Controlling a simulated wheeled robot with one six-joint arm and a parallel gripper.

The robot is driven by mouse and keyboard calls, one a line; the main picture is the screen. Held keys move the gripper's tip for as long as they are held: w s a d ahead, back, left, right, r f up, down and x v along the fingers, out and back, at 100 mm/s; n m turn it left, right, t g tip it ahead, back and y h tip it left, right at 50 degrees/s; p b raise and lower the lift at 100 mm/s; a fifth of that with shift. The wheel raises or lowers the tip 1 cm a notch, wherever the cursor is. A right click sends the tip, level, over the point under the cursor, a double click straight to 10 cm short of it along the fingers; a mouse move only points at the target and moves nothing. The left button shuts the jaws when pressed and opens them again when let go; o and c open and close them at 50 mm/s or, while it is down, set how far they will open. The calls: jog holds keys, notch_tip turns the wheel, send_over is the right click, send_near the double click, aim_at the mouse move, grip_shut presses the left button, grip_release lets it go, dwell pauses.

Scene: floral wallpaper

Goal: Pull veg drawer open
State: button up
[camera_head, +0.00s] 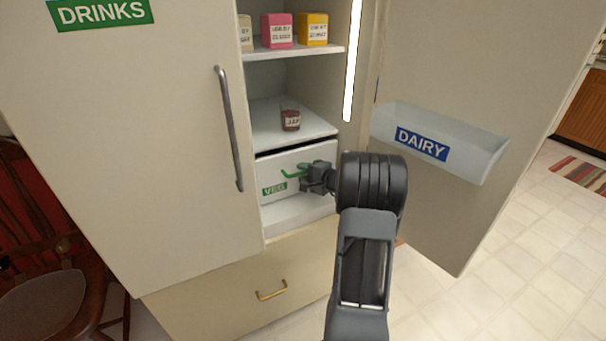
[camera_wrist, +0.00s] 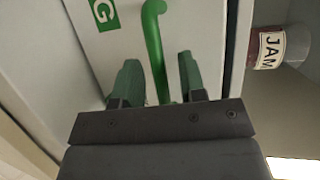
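The white veg drawer (camera_head: 278,172) sits low inside the fridge, with a green VEG label and a green handle (camera_head: 291,174) on its front. A dark gap shows along its top edge under the shelf. In the wrist view the green handle (camera_wrist: 154,45) runs down between the two fingers of my gripper (camera_wrist: 160,82). The fingers stand apart on both sides of the handle, with gaps visible. In the head view my gripper (camera_head: 306,179) is at the right end of the handle, at the drawer front. The lower end of the handle is partly hidden by the gripper.
A jam jar (camera_head: 290,117) stands on the shelf above the drawer. The right fridge door (camera_head: 430,200) is open, with a dairy bin (camera_head: 440,145) on it. The left DRINKS door (camera_head: 140,150) is shut. A lower drawer (camera_head: 240,290) with a brass handle is below.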

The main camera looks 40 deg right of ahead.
jog(key=shift+w, duration=0.2)
jog(key=shift+c, duration=0.3)
grip_shut()
jog(key=shift+a, duration=0.1)
